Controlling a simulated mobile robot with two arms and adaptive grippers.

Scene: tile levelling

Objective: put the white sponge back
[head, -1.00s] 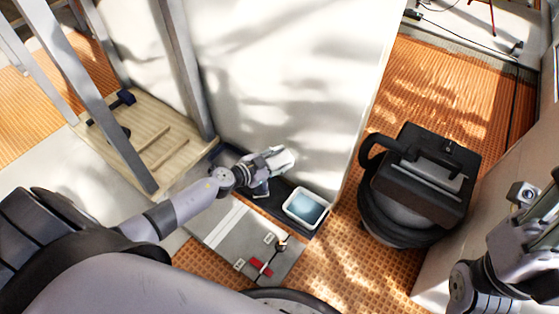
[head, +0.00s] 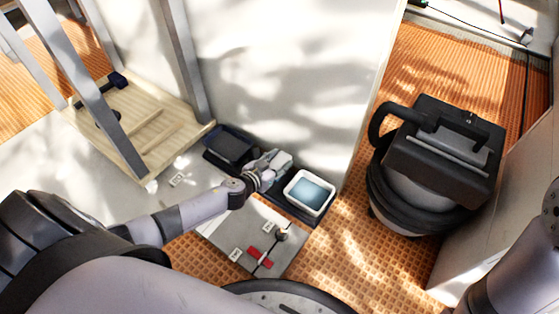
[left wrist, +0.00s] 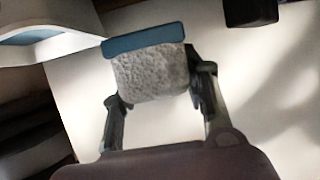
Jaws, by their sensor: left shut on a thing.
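My left gripper (head: 275,168) is shut on the white sponge (left wrist: 152,75), a pale, porous block with a blue layer along one side. The sponge sits between both fingers in the left wrist view (left wrist: 160,95). In the head view, the pale sponge (head: 283,159) shows small at the gripper's tip, just up and left of a white tub (head: 290,198) holding bluish water. The gripper is over the dark tray area by the wall; its exact height cannot be told. My right gripper is out of view; only part of its arm shows at the right edge.
A black tray (head: 211,157) lies left of the gripper. A grey board (head: 235,230) with a red-handled tool (head: 260,256) lies in front. A black and grey vacuum (head: 435,165) stands right, on orange matting. A pale wall (head: 290,70) rises behind; a wooden platform (head: 165,130) is at left.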

